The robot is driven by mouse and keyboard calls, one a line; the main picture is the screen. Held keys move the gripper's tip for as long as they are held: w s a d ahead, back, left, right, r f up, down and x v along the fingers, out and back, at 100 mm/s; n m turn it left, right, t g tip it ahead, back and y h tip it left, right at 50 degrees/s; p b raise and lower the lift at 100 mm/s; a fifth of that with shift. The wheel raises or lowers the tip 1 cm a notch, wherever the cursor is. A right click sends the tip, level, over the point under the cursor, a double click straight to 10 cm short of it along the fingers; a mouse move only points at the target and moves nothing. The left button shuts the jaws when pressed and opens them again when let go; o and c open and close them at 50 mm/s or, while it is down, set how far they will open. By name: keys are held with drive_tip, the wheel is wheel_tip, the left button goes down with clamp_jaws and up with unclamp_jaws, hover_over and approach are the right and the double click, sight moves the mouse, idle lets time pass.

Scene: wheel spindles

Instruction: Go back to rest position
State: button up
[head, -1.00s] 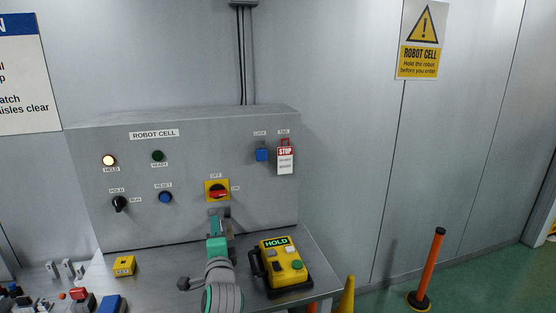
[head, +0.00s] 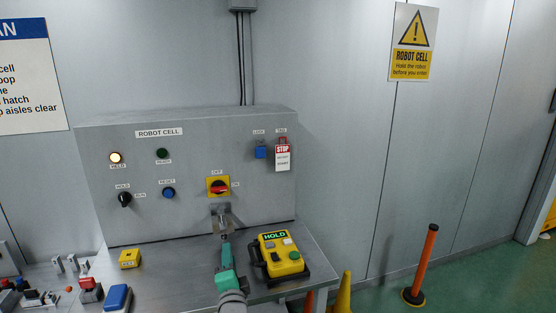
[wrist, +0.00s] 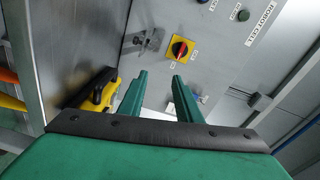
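My gripper (head: 225,246) is in front of the grey ROBOT CELL panel (head: 115,225), low over the metal bench. In the wrist view its two green fingers (wrist: 160,88) stand apart with nothing seen between them. The yellow switch plate with a red knob (head: 218,187) is above and beyond my gripper; it also shows in the wrist view (wrist: 180,48). A metal bracket (head: 222,217) sits below that switch, apart from the fingers. The blue lock (head: 261,152) and red-and-white STOP tag (head: 282,158) hang at the panel's upper right.
A yellow HOLD pendant (head: 280,257) stands on the bench just right of my gripper. A yellow box (head: 130,259), blue block (head: 117,297) and red-topped device (head: 90,290) lie left. An orange post (head: 423,265) and yellow cone (head: 344,295) stand right on green floor.

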drive_tip(key=s+d+f+n+h, duration=0.1)
drive_tip(key=s+d+f+n, duration=0.2)
drive_tip(key=s+d+f, duration=0.35)
drive_tip(key=s+d+f+n+h, duration=0.1)
drive_tip(key=s+d+f+n, duration=0.15)
drive_tip(key=s+f, duration=0.65)
drive_tip(key=s+d+f+n, duration=0.3)
drive_tip(key=s+d+f, duration=0.25)
drive_tip(key=s, duration=0.35)
drive_tip(key=s+n+g+h, duration=0.1)
drive_tip(key=s+n, duration=0.3)
drive_tip(key=s, duration=2.6)
drive_tip(key=shift+a+r+n+g+h, duration=0.25)
drive_tip(key=shift+r+n+g+h, duration=0.15)
drive_tip(key=shift+g, duration=0.1)
